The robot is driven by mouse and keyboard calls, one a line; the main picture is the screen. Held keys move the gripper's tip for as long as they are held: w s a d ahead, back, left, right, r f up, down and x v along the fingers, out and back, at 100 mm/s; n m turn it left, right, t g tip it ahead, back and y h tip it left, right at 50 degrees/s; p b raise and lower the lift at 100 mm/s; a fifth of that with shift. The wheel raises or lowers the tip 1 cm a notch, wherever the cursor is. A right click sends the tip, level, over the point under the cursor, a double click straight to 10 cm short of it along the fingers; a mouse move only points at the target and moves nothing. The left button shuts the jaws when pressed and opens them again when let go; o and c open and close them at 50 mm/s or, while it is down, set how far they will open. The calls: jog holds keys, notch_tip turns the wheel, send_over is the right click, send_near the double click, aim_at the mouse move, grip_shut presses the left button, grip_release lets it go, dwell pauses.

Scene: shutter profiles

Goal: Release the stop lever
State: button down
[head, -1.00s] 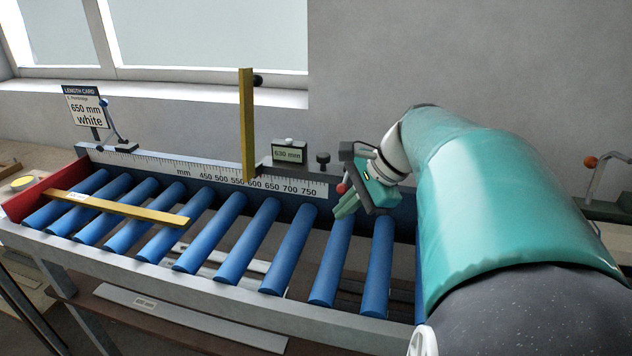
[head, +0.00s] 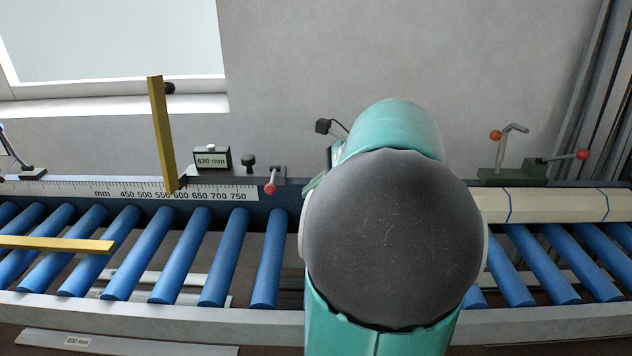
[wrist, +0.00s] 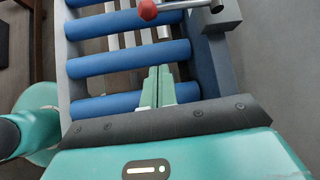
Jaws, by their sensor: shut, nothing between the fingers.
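The stop lever (head: 270,188) has a red ball knob and hangs at the right end of the dark stop carriage (head: 265,174) on the back fence. In the wrist view a red ball on a metal rod, apparently the same lever (wrist: 148,9), shows at the top edge beside the fence. My gripper (wrist: 158,72) is shut and empty, its pale green fingers together over the blue rollers. The knob lies beyond the fingertips, apart from them. In the head view my arm hides most of the gripper, right of the lever.
A yellow upright stop plate (head: 161,135) and a 630 mm display (head: 212,160) stand along the scale. A yellow bar (head: 60,243) lies on the rollers at left. At right, a cream profile (head: 560,205) lies near a green clamp (head: 515,174) with orange and red knobs.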

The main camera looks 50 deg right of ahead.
aim_at(272, 180)
jog(key=w+a, duration=0.3)
jog(key=w, duration=0.1)
jog(key=shift+w+a+f, duration=0.35)
jog(key=shift+w+f, duration=0.05)
jog(key=shift+f, duration=0.05)
